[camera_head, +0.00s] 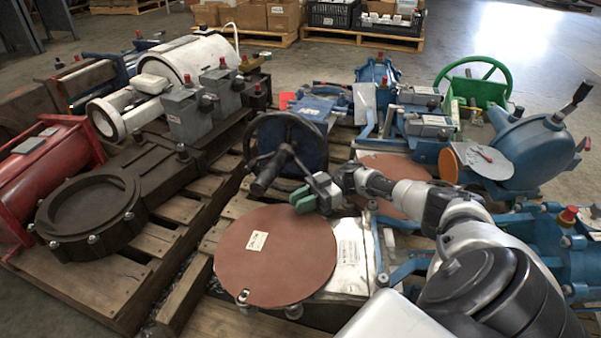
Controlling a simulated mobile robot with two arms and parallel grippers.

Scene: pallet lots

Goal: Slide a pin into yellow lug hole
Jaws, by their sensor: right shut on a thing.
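My right gripper (303,200) comes in from the lower right, its green fingertips just above the far edge of a round red-brown disc (277,256). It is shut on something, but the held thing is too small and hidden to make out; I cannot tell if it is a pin. A black handwheel (286,147) with a thick handle stands just behind and left of the fingertips. I cannot make out a yellow lug or its hole in this view. My left gripper is not in view.
Wooden pallets (187,208) carry closely packed machine parts. A dark round casting (92,209) and a red motor (41,166) stand left. Blue valve bodies (533,150) and a green handwheel (473,68) stand right. Open floor (500,38) lies at the back right.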

